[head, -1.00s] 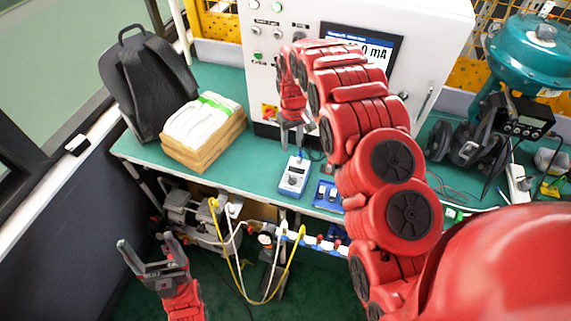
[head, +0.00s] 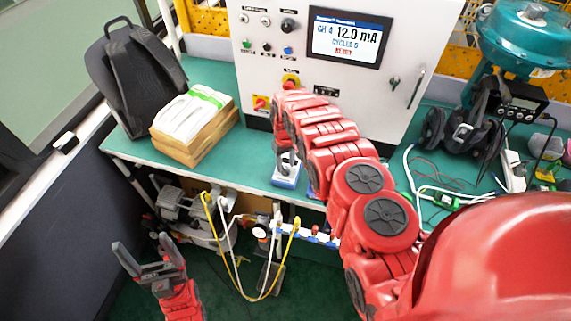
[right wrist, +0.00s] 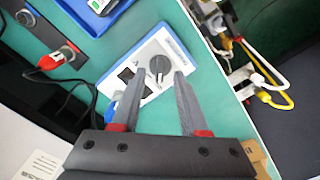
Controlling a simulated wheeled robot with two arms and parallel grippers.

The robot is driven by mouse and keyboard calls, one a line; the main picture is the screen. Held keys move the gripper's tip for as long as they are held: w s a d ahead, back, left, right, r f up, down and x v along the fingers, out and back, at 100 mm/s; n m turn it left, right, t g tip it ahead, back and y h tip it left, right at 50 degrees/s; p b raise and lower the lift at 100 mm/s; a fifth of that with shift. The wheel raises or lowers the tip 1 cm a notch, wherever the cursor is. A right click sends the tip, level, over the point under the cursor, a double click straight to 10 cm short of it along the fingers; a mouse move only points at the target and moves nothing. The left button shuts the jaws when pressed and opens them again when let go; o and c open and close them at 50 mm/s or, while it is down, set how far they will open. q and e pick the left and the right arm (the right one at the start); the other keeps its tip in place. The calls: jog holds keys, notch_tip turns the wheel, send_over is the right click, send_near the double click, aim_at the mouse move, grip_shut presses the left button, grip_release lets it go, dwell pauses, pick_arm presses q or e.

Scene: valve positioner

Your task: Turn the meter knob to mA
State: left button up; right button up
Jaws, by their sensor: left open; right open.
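The meter is a small white and blue box (head: 287,176) on the green bench near its front edge, partly hidden by my right gripper. In the right wrist view its white face (right wrist: 150,60) carries a dark round knob (right wrist: 159,65) and dark square openings. My right gripper (head: 287,160) is open above the meter. In the right wrist view its fingers (right wrist: 162,88) are apart, with the knob just beyond and between the tips. I cannot tell whether they touch it, and the knob's labels are too small to read. My left gripper (head: 142,250) is open and empty, low in front of the bench.
A white cabinet (head: 350,90) behind has a screen (head: 347,38) reading 12.0 mA. A blue tray (right wrist: 95,25) lies beside the meter. Cables and headphones (head: 465,125) are on the right.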

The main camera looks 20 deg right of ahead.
jog(key=shift+s+f, duration=0.15)
jog(key=shift+f, duration=0.55)
jog(key=shift+f, duration=0.1)
grip_shut()
